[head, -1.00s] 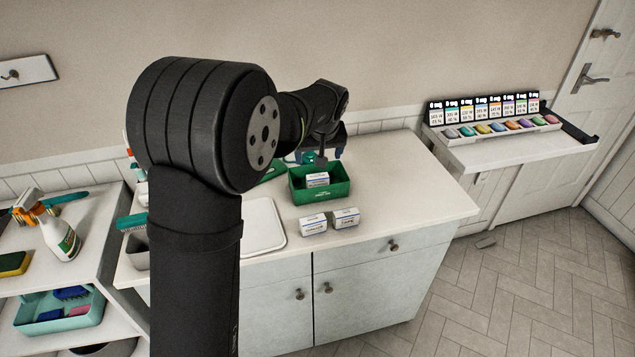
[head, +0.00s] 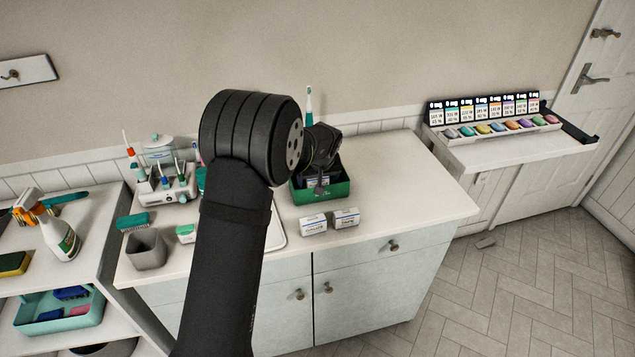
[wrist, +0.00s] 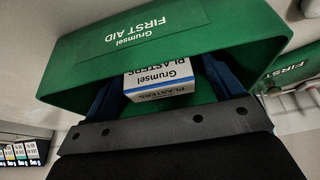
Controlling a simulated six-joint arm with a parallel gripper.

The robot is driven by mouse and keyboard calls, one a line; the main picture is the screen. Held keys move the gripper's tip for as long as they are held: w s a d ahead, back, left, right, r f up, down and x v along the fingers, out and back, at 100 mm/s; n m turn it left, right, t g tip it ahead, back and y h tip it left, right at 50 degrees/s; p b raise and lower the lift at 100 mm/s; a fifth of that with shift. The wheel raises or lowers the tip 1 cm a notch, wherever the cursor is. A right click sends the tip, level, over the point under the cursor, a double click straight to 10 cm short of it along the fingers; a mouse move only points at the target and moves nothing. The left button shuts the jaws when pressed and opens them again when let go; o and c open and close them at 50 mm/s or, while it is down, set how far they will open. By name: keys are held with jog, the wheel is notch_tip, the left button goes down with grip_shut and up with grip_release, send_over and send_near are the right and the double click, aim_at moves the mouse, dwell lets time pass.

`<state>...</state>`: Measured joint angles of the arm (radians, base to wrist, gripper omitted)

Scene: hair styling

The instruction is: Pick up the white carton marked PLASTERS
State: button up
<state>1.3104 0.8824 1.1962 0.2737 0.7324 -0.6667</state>
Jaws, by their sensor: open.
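The white carton marked PLASTERS (wrist: 160,80) sits inside the green FIRST AID box (wrist: 185,38) in the wrist view. My gripper (wrist: 160,74) is open, with its blue fingers on the left and right of the carton. A narrow gap shows at the left finger; I cannot tell whether the right finger touches. In the head view my gripper (head: 319,186) reaches down into the green box (head: 325,192) and mostly hides the carton there.
A white tray (head: 278,232) lies to the left, partly behind my arm. The counter's right side is clear.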

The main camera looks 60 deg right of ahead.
jog(key=shift+f, duration=0.1)
jog(key=shift+c, duration=0.3)
jog(key=c, duration=1)
jog(key=shift+r, duration=0.2)
